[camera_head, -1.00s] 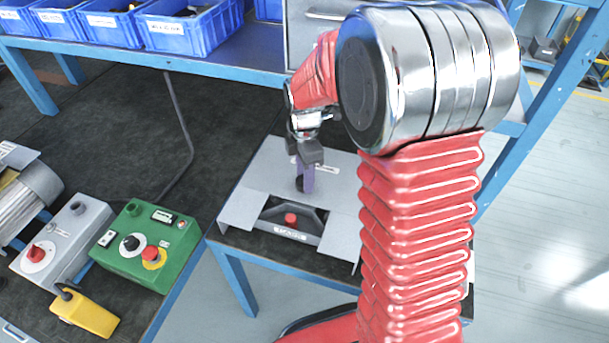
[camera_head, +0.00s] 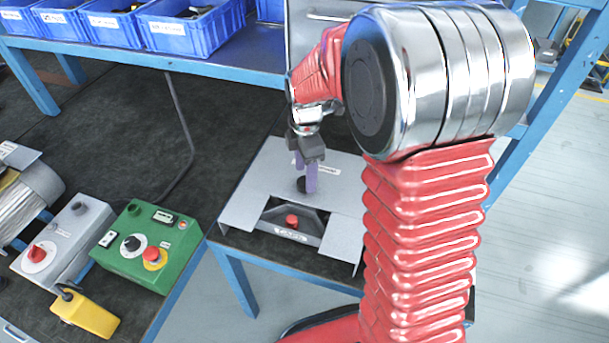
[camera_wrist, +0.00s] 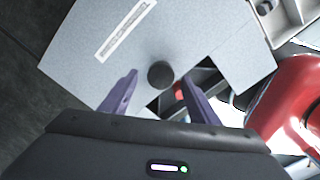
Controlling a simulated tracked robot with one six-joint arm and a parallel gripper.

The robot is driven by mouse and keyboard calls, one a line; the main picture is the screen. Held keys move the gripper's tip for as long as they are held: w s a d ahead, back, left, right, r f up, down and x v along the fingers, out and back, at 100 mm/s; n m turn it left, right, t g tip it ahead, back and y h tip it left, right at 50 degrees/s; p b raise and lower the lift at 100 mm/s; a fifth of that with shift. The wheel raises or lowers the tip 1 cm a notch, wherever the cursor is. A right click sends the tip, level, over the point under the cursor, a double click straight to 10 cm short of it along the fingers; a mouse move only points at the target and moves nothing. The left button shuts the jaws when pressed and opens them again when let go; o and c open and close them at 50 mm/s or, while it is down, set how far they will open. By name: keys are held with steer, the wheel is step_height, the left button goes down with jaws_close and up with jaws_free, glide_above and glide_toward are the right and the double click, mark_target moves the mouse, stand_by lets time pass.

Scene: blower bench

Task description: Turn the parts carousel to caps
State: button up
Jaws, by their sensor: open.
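The parts carousel is a grey sheet-metal housing (camera_head: 255,185) on a small blue-legged stand. A round black knob (camera_wrist: 160,74) stands up from its top. A window in the front of the housing shows a dark tray section with a red round part (camera_head: 291,221) and a white label too small to read. My gripper (camera_head: 305,180) points down over the knob, with its purple fingers apart. In the wrist view the knob lies between and slightly beyond the fingertips; I cannot tell whether they touch it. The rest of the carousel is hidden under the housing.
A green control box (camera_head: 147,246) with a red stop button, a grey switch box (camera_head: 65,238) and a yellow pendant (camera_head: 85,313) lie to the left. Blue bins (camera_head: 190,30) stand on the shelf behind. A grey cabinet is close behind my arm.

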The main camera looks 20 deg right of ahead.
step_height(320, 180, up, 12)
stand_by(0.5)
stand_by(0.4)
steer(key=s+a+r+m+t, duration=0.1)
steer(key=s+r+m+t, duration=0.1)
steer(key=s+m, duration=0.7)
steer(key=s+a+r+m+t, duration=0.1)
steer(key=s+r+m+t, duration=0.1)
steer(key=s+m, duration=0.7)
steer(key=shift+s+r+m+t, duration=0.25)
steer(key=shift+s+t, duration=0.55)
steer(key=shift+s, duration=0.95)
